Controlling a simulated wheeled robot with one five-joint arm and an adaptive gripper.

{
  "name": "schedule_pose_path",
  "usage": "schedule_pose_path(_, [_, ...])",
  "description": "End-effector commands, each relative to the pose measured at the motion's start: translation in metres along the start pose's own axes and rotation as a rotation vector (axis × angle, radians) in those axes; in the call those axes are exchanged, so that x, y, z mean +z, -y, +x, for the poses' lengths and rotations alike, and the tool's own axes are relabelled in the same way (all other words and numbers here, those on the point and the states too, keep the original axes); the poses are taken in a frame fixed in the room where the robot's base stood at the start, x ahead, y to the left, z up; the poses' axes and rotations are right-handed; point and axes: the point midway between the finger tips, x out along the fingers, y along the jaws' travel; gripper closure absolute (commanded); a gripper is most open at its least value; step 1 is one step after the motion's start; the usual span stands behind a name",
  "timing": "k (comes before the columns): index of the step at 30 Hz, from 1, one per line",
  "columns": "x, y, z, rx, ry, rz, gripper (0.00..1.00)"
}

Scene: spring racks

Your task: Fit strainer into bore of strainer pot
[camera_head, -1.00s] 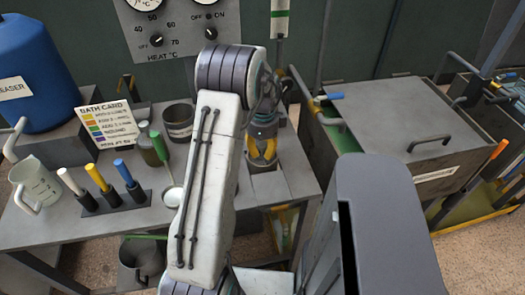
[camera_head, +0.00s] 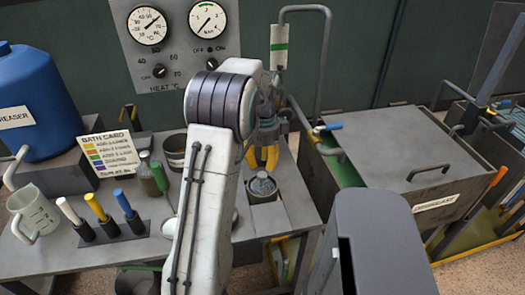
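The strainer pot (camera_head: 267,216) is a grey square block on the right part of the bench, just right of my arm. A round grey piece with a mesh-like top, which looks like the strainer (camera_head: 262,187), sits in its round bore; whether it is fully down I cannot tell. My gripper (camera_head: 262,160) has yellow fingertips and hangs just above the pot. The fingertips stand apart with a gap between them, and nothing shows in the gap. My arm hides part of the gripper and the bench to its left.
On the bench are a blue drum (camera_head: 35,105), a white jug (camera_head: 35,215), a stand with coloured handles (camera_head: 112,230), a bath card (camera_head: 105,152) and a dark pot (camera_head: 176,148). A bent pipe (camera_head: 325,60) rises behind the pot. A lidded grey tank (camera_head: 390,150) stands right.

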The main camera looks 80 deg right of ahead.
Motion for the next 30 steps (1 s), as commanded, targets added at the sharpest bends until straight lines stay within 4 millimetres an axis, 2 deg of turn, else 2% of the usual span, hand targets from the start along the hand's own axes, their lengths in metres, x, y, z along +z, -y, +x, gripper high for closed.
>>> schedule_pose_path(2, [0.000, 0.001, -0.013, -0.004, 0.000, 0.000, 0.70])
schedule_pose_path(12, [0.000, 0.000, -0.038, -0.002, 0.000, 0.000, 0.70])
schedule_pose_path(30, [0.000, 0.000, -0.040, 0.001, 0.000, 0.000, 0.70])
